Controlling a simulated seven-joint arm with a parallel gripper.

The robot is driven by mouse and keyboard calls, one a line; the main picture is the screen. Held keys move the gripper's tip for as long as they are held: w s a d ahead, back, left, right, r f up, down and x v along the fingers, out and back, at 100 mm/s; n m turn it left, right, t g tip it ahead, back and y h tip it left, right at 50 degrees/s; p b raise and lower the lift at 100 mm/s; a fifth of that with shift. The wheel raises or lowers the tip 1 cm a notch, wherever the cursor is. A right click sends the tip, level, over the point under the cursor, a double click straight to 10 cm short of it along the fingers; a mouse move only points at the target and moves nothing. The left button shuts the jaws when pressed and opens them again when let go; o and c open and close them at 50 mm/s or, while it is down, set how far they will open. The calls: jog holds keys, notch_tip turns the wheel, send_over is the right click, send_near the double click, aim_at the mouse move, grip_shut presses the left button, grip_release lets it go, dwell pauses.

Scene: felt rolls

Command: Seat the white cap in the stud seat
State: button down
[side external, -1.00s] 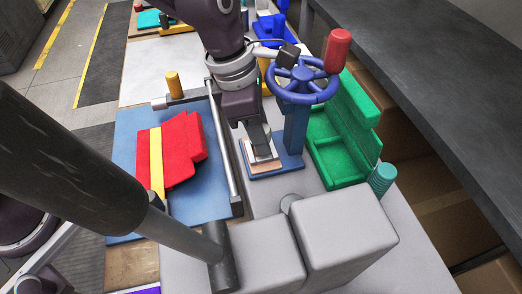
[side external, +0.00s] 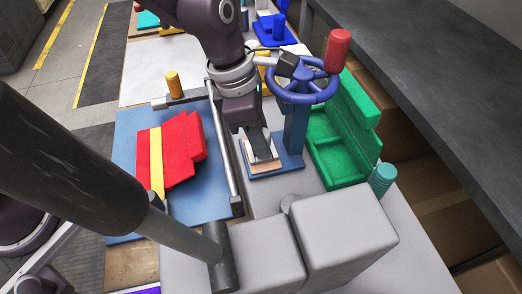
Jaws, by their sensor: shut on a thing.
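My gripper (side external: 262,156) points down over the blue base plate (side external: 289,161) of the handwheel stand. It is shut on a small pale piece (side external: 267,167) at its fingertips, which looks like the white cap. The fingers cover most of it. I cannot tell whether the piece touches what is below it. The stud seat cannot be made out; the fingers and the pale piece hide that spot.
A blue handwheel (side external: 303,80) with a red knob (side external: 338,50) stands close right of my gripper. Left are a metal rail (side external: 224,150) and red felt (side external: 183,148) on a blue board. Grey blocks (side external: 347,238) stand in front.

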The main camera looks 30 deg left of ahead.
jog(key=c, duration=1)
grip_release()
jog(key=shift+f, duration=0.1)
jog(key=shift+o, duration=0.2)
jog(key=w+v, duration=0.1)
jog(key=v, duration=0.6)
jog(key=shift+s, duration=0.45)
